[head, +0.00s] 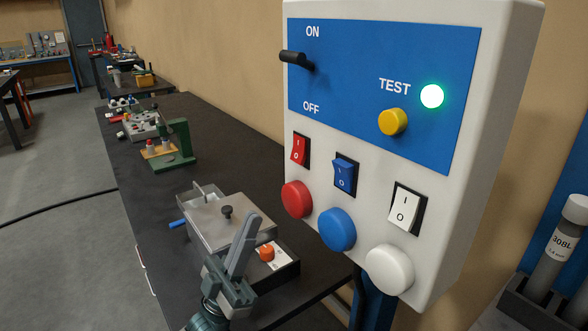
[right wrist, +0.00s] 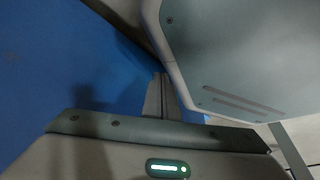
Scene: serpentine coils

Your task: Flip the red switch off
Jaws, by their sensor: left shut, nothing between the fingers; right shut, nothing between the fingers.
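The red switch (head: 299,149) is a small rocker marked I above O, on the left of the white control box (head: 464,217) in the head view. I cannot tell for certain which half is pressed in. A round red button (head: 296,200) sits just below it. My left gripper (head: 250,220) is shut and empty, below and left of the box, apart from the switch. My right gripper (right wrist: 160,82) is shut and empty in the right wrist view, beside a blue surface; the switch does not show there.
The box also bears a blue rocker (head: 345,175), a white rocker (head: 404,207), blue and white buttons, a black lever (head: 294,57), a yellow knob (head: 392,122) and a lit green lamp (head: 432,96). A dark bench (head: 215,118) with fixtures runs behind my left gripper.

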